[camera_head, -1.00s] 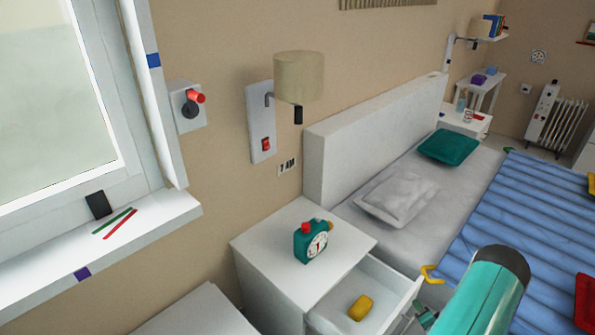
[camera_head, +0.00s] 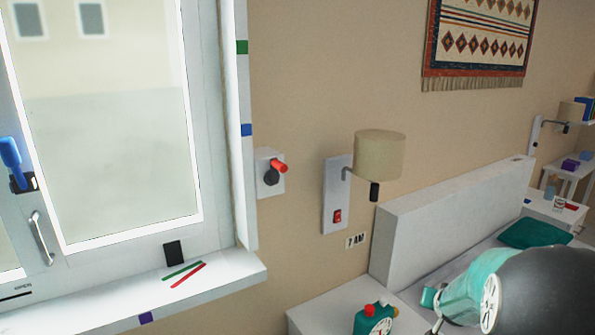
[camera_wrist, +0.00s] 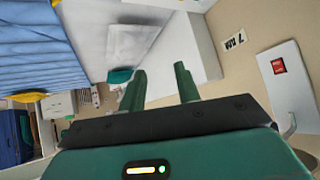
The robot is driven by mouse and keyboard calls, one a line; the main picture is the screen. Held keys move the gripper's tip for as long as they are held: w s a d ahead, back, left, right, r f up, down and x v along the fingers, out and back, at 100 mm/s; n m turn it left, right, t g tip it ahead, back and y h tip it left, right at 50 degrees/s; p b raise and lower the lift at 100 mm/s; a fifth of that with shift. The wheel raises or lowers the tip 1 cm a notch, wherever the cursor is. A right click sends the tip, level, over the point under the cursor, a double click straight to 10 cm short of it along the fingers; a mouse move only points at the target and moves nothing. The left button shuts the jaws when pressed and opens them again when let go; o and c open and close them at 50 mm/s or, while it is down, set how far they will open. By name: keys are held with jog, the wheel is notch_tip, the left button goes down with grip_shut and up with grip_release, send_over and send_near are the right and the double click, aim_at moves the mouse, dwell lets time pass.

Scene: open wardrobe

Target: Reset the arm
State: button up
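My gripper (camera_wrist: 161,80) shows in the wrist view with its two green fingers apart and nothing between them. The wrist view is turned sideways; a white surface and the pale pillow (camera_wrist: 126,42) lie beyond the fingers. In the head view my teal and dark arm is at the lower right, in front of the bed and beside the white nightstand (camera_head: 318,312). The fingertips cannot be made out clearly there.
A green alarm clock (camera_head: 374,319) stands on the nightstand, close to my arm in the picture. A wall lamp (camera_head: 380,155), a red-handled wall knob (camera_head: 270,172) and the window (camera_head: 110,120) are behind. The headboard (camera_head: 450,215) rises behind the arm.

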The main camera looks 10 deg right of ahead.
jog(key=s+a+r+n+y, duration=0.1)
jog(key=s+a+r+n, duration=0.1)
jog(key=a+r, duration=0.75)
jog(key=s+a+r+n+g+y, duration=0.1)
jog(key=s+a+r+n+y, duration=0.1)
jog(key=s+a, duration=0.7)
jog(key=s+a+r+n+g+y, duration=0.1)
jog(key=s+a+r+n+y, duration=0.1)
jog(key=s+a, duration=0.7)
jog(key=a+n, duration=0.1)
jog(key=a, duration=0.4)
jog(key=shift+s+r+n, duration=0.25)
jog(key=shift+n, duration=0.15)
